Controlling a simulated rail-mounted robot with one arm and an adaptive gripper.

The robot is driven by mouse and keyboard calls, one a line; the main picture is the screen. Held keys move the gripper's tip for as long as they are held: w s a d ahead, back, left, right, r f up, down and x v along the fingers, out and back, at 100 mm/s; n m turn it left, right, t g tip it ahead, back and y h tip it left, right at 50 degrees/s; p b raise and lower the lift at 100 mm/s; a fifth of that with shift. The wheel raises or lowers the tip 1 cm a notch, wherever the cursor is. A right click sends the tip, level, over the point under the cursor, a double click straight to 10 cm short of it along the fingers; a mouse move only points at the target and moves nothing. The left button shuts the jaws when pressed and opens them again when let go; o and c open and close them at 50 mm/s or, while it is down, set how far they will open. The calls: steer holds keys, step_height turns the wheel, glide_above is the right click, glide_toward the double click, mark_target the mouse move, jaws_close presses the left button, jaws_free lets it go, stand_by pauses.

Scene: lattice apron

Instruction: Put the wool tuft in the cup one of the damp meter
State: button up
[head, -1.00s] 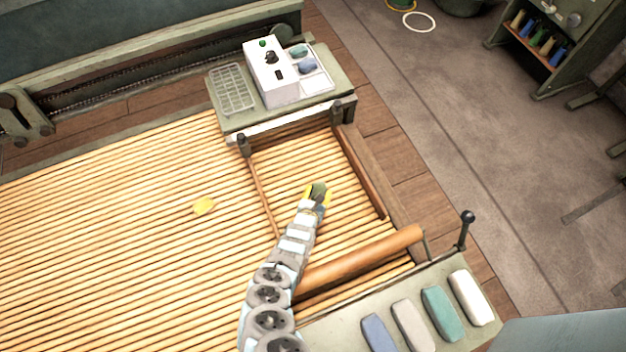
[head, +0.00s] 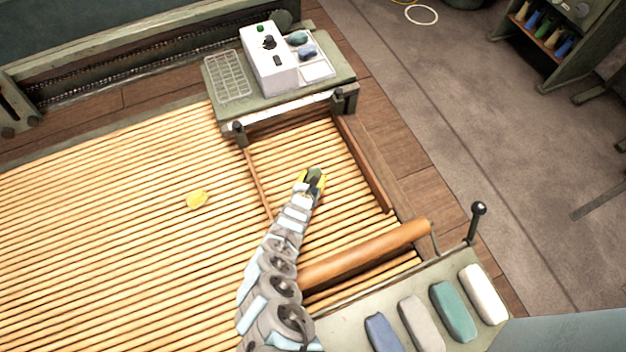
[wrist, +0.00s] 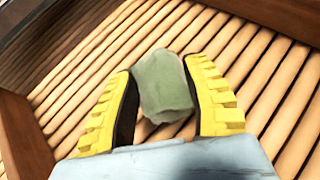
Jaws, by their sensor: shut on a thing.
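My gripper (head: 313,178) is shut on a grey-green wool tuft (wrist: 165,85), held between its yellow fingers over the slatted lattice (head: 130,210). In the wrist view, my gripper (wrist: 168,95) has one finger on each side of the tuft. In the head view the held tuft (head: 316,174) is small and partly hidden by the fingers. The damp meter (head: 268,58) is a white box on the green-grey shelf at the back, well beyond my gripper. A tray beside it holds a teal lump (head: 298,38) and a blue lump (head: 306,51); I cannot tell which place is cup one.
A wire rack (head: 228,76) lies left of the meter. A yellow tuft (head: 197,199) lies on the lattice. Wooden rails (head: 362,165) flank my gripper, with a wooden roller (head: 365,252) nearer. Several coloured blocks (head: 452,310) sit on the front-right shelf.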

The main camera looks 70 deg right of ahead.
steer(key=shift+w+d+f+b, duration=0.2)
steer(key=shift+d+f+b, duration=0.05)
steer(key=shift+f+b, duration=0.25)
steer(key=shift+w+d+f+b, duration=0.1)
steer(key=shift+d+f+b, duration=0.05)
steer(key=shift+f+b, duration=0.65)
steer(key=shift+f, duration=0.5)
steer(key=shift+f, duration=0.1)
steer(key=o, duration=0.9)
steer(key=shift+o, duration=0.2)
